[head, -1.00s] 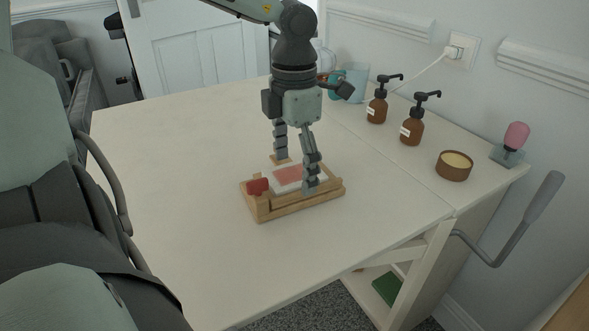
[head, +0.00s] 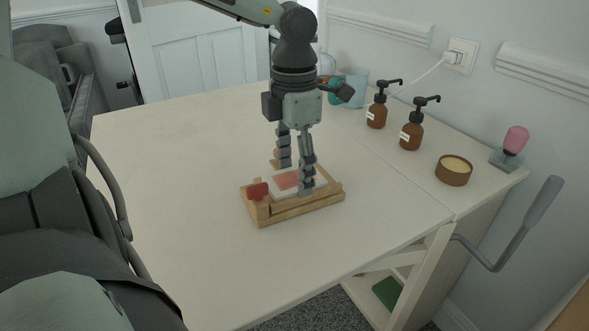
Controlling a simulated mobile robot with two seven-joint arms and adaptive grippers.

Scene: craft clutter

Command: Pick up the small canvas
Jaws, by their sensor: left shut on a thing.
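The small canvas (head: 286,181) is a white-edged block with a pinkish-red face. It lies in a low wooden tray or easel (head: 294,212) on the white table. My left gripper (head: 295,179) points down over it, one finger at its near right side and the other at its far side. The fingers are shut on the canvas, and the fingertips partly hide it. I cannot tell any gap between the canvas and the wood under it. My right gripper does not show.
A small red object (head: 257,190) is at the wooden piece's left end. Two brown pump bottles (head: 411,131) (head: 377,110), a round brown tin (head: 453,170) and a pink-topped item (head: 515,141) stand along the right. Blue cups (head: 354,88) stand behind. The table's left and front are clear.

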